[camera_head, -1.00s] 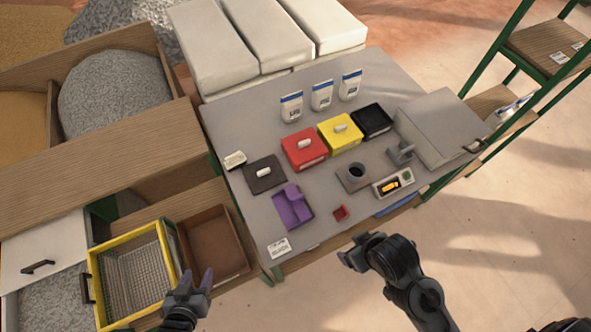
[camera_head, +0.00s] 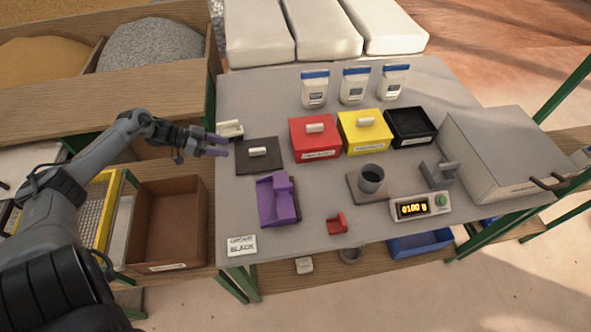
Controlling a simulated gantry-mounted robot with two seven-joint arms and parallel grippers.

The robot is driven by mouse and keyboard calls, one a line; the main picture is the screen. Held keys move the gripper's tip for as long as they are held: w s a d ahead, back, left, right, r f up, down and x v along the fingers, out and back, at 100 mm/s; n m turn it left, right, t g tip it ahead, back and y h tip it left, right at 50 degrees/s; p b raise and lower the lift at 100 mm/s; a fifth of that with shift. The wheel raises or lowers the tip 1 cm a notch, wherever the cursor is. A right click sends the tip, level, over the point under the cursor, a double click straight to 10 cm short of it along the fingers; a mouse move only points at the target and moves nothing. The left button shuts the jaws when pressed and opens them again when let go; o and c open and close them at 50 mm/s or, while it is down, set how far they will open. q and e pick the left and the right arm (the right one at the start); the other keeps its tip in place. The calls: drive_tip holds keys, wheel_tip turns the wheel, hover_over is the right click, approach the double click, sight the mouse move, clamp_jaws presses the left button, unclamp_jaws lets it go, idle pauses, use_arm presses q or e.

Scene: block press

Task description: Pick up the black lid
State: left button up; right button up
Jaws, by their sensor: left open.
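The black lid (camera_head: 270,164) is a flat dark square with a white handle (camera_head: 257,151). It lies on the grey table, left of the red box. The open black box (camera_head: 411,141) stands at the right end of the row of boxes, with no lid on it. My left gripper (camera_head: 217,146) is open and empty, just left of the lid over the table's left edge, its fingers pointing right toward the handle. It appears apart from the lid. My right gripper is out of view.
The red box (camera_head: 316,143) and yellow box (camera_head: 364,135) have lids with white handles. A purple block press (camera_head: 278,202) sits just below the lid. A small pale object (camera_head: 230,129) lies near my left gripper. A scale (camera_head: 420,206) stands to the right.

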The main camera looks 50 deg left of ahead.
sight(255, 150)
use_arm(q)
drive_tip(key=w+b, duration=0.1)
drive_tip(key=w+a+f+b, duration=0.1)
drive_tip(key=b, duration=0.1)
drive_tip(key=shift+a+m+y, duration=0.3)
drive_tip(key=b+x, duration=0.2)
drive_tip(key=x, duration=0.3)
drive_tip(key=shift+d, duration=0.1)
drive_tip(key=b+x, duration=0.2)
drive_tip(key=x, duration=0.2)
drive_tip(key=shift+f, duration=0.25)
drive_tip(key=shift+w+d+f, duration=0.2)
drive_tip(key=shift+w+d, duration=0.05)
drive_tip(key=shift+w, duration=0.15)
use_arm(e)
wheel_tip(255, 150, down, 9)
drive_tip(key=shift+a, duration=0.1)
use_arm(q)
clamp_jaws()
